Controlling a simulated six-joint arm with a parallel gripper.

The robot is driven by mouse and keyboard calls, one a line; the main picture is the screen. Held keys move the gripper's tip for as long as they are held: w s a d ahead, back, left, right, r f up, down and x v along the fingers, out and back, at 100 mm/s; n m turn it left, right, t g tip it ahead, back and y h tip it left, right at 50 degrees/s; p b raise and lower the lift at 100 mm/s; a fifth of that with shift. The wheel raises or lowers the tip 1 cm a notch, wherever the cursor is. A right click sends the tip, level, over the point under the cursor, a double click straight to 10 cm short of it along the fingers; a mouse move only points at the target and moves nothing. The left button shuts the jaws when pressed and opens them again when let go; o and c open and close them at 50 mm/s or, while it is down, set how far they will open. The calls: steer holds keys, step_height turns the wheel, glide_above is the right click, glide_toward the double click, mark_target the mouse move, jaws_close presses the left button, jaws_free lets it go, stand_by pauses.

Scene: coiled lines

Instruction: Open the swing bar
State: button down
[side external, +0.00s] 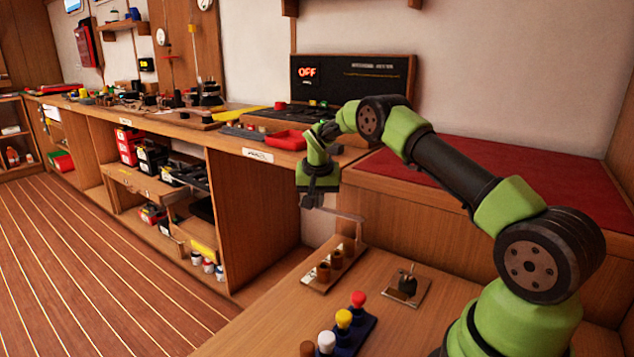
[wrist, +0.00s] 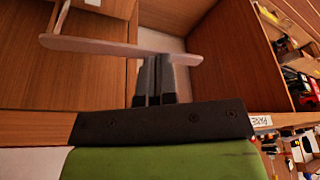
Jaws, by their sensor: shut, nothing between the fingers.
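The swing bar (side external: 343,214) is a thin pale bar on a short post at the far end of a wooden base (side external: 318,283). Two brown cup-like pieces (side external: 336,259) stand on that base beneath it. In the wrist view the bar (wrist: 105,48) runs across the tips of my fingers. My gripper (side external: 312,202) points down at the bar's left end, and its fingers (wrist: 155,62) are shut together with nothing between them. The fingertips are at or very close to the bar; I cannot tell whether they touch it.
A blue block (side external: 352,334) with white, yellow and red knobs stands at the table's front. A small plate with a dark fitting (side external: 407,284) lies to the right. A red-topped bench (side external: 500,184) and a cluttered workbench (side external: 262,154) stand behind. The wooden table (side external: 268,322) is bare at front left.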

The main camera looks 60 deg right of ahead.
steer(key=s+a+r+n+t+y, duration=0.1)
steer(key=s+a+r, duration=0.6)
steer(key=r, duration=0.4)
steer(key=s+a+r+n+t+y, duration=0.1)
steer(key=s+a+r+n+t, duration=0.1)
steer(key=s+a+r, duration=0.55)
steer(key=s+a+r+n+t+y, duration=0.2)
steer(key=s+a+n+y, duration=0.1)
steer(key=s+a, duration=0.7)
steer(key=s+n, duration=0.1)
steer(key=s, duration=0.2)
steer(key=shift+s+a+r, duration=0.35)
steer(key=shift+a+r, duration=0.05)
